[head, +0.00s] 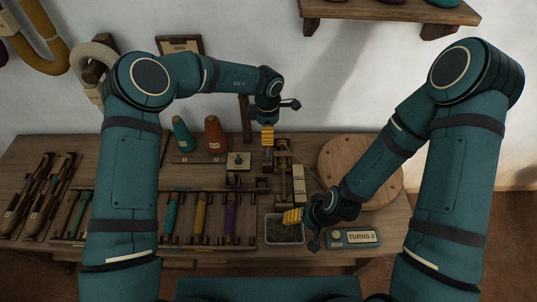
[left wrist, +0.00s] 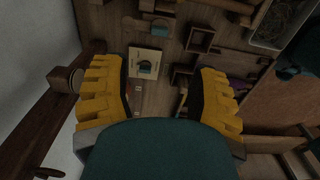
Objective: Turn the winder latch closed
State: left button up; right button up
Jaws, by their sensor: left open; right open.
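A pale square plate with a small dark knob (head: 238,161) sits on the bench. It looks like the winder latch, but I cannot tell its turn position for sure. In the left wrist view the plate (left wrist: 147,63) lies beyond the fingertips, seen through the gap and nearer the left finger. My left gripper (head: 267,138) is open and empty, pointing down above the bench, right of the plate. Its two yellow fingers (left wrist: 163,90) stand apart in the wrist view. My right gripper (head: 293,215) is open at the front, over a clear tray, its fingers seen edge-on.
An orange cone (head: 215,134) and a teal cone (head: 182,134) stand behind the plate. Small wooden frames and an upright post (head: 245,118) are close to my left gripper. The clear tray (head: 285,241), a "TURNS 0" counter (head: 353,238) and a round wooden disc (head: 335,160) are to the right.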

aim_at(268, 154)
pick_arm(q)
notch_tip(268, 154, down, 13)
jog(key=b, duration=0.2)
jog(key=shift+r+b, duration=0.15)
jog(key=shift+b, duration=0.15)
pick_arm(e)
notch_tip(268, 154, down, 3)
jog(key=shift+r, duration=0.1)
pick_arm(q)
grip_shut()
